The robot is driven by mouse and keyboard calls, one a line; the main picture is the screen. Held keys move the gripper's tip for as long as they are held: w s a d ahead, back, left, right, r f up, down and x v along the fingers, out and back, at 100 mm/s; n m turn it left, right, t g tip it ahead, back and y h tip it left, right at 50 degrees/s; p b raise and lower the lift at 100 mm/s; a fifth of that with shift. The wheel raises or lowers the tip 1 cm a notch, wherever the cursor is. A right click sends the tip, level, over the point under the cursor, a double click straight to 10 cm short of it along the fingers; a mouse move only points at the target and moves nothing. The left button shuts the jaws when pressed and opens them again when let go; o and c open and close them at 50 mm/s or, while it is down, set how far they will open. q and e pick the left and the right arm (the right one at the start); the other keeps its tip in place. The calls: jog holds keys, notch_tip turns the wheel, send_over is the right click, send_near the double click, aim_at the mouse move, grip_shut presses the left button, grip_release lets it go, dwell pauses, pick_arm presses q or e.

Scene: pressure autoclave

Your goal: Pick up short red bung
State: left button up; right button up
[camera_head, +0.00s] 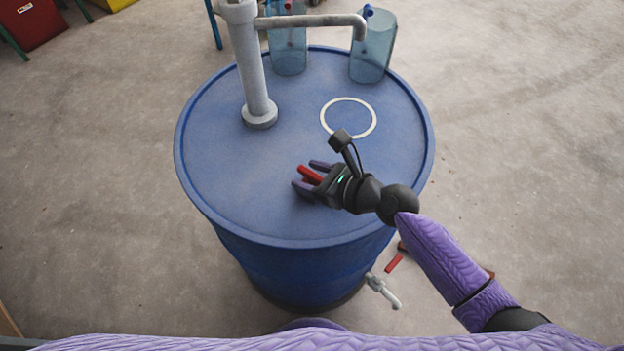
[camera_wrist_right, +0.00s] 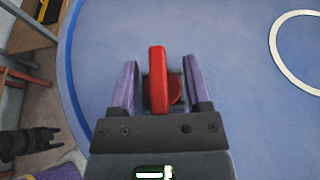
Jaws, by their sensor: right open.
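The short red bung (camera_head: 311,174) is on the blue drum's top (camera_head: 220,160), left of the white ring. It also shows in the right wrist view (camera_wrist_right: 158,75) as a red bar with a rounded part at its right side. My right gripper (camera_head: 306,174) is open, with one purple finger on each side of the bung. In the right wrist view my right gripper (camera_wrist_right: 160,80) shows gaps between the red bar and both fingers. Part of the bung is hidden by the gripper body.
A grey pump pipe (camera_head: 252,70) rises from the drum top at the back left. Two clear blue containers (camera_head: 372,48) stand at the back edge. A white ring (camera_head: 348,117) marks the top. A tap (camera_head: 383,290) and a red piece (camera_head: 394,263) are low at the front right.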

jog(key=shift+w+a+f, duration=0.15)
jog(key=shift+a, duration=0.15)
grip_shut()
